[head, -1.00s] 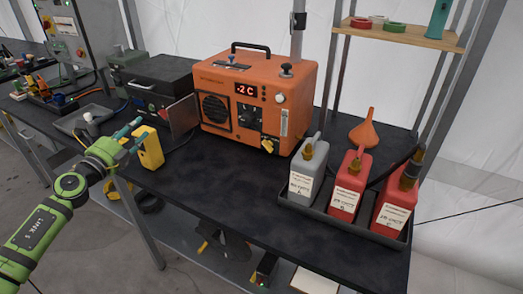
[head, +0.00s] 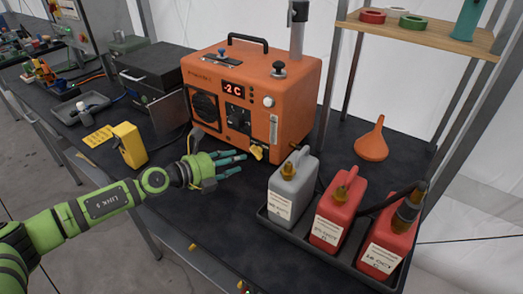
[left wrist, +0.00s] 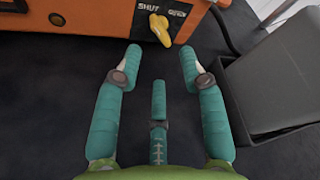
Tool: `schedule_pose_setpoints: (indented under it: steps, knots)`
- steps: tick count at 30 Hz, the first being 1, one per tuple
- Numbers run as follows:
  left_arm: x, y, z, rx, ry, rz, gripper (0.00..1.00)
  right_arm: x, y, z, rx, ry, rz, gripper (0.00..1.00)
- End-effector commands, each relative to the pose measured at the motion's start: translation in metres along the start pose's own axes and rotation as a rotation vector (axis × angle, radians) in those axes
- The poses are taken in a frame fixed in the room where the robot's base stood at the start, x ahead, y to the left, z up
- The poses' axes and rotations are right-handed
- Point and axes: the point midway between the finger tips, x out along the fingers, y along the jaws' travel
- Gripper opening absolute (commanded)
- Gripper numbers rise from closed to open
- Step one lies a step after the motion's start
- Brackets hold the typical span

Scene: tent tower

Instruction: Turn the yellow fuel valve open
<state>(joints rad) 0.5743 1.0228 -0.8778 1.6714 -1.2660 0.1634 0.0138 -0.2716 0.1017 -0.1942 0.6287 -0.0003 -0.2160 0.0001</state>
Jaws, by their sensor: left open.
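The yellow fuel valve (head: 256,152) is low on the front of the orange heater (head: 205,75), at its right corner. In the left wrist view the valve (left wrist: 160,30) sits at the top centre, on a dark plate reading SHUT on its left and, partly blurred, OPEN on its right. Its handle hangs down, tilted slightly right. My left gripper (head: 238,163) has green-blue fingers and is just left of and in front of the valve, apart from it. In the left wrist view the gripper (left wrist: 160,72) is open and empty, with fingers pointing towards the valve. My right gripper is not in view.
A dark tray (head: 293,234) with one grey can (head: 291,190) and two red cans stands to the right, close to the valve. A yellow device (head: 130,145) stands at the left. The black tabletop before the heater is clear.

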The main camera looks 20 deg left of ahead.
Motion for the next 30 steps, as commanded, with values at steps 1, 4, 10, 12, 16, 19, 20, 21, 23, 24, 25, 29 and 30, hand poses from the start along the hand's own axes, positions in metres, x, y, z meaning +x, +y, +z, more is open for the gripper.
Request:
schedule_pose_setpoints:
  steps: [1, 4, 10, 12, 16, 19, 20, 21, 23, 24, 25, 29, 30]
  knots:
    - [0.006, -0.001, 0.000, -0.002, 0.000, -0.002, 0.41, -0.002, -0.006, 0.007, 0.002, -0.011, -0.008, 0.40]
    - [0.020, -0.003, 0.000, -0.001, 0.000, -0.003, 0.41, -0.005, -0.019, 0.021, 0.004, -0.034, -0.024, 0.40]
    - [0.051, -0.001, -0.001, -0.002, -0.001, -0.003, 0.41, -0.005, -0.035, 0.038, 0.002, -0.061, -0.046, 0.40]
    - [0.058, -0.001, -0.001, -0.002, 0.000, -0.002, 0.41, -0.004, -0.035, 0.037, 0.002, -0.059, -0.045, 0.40]
    - [0.066, -0.001, -0.001, -0.001, 0.001, -0.001, 0.41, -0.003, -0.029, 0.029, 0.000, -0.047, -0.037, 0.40]
    - [0.067, -0.001, 0.000, 0.000, 0.001, -0.001, 0.41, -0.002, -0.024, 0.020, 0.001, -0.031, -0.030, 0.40]
    - [0.067, -0.001, 0.000, 0.000, 0.001, -0.001, 0.41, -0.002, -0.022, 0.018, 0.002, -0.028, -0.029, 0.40]
    - [0.067, -0.001, 0.000, 0.000, 0.001, -0.001, 0.41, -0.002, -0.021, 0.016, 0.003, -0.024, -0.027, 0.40]
    - [0.067, -0.001, 0.000, 0.000, 0.001, -0.001, 0.41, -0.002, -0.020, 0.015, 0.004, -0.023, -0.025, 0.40]
    - [0.067, -0.001, 0.000, 0.000, 0.001, -0.001, 0.41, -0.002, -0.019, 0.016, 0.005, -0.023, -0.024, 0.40]
    - [0.067, -0.001, 0.000, 0.000, 0.001, -0.001, 0.29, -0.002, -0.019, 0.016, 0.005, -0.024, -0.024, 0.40]
    - [0.066, -0.001, 0.000, -0.001, 0.000, -0.001, 0.00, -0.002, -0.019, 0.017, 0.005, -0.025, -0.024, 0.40]
    - [0.066, -0.001, 0.000, -0.001, 0.000, -0.001, 0.00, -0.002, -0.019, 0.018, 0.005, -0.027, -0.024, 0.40]
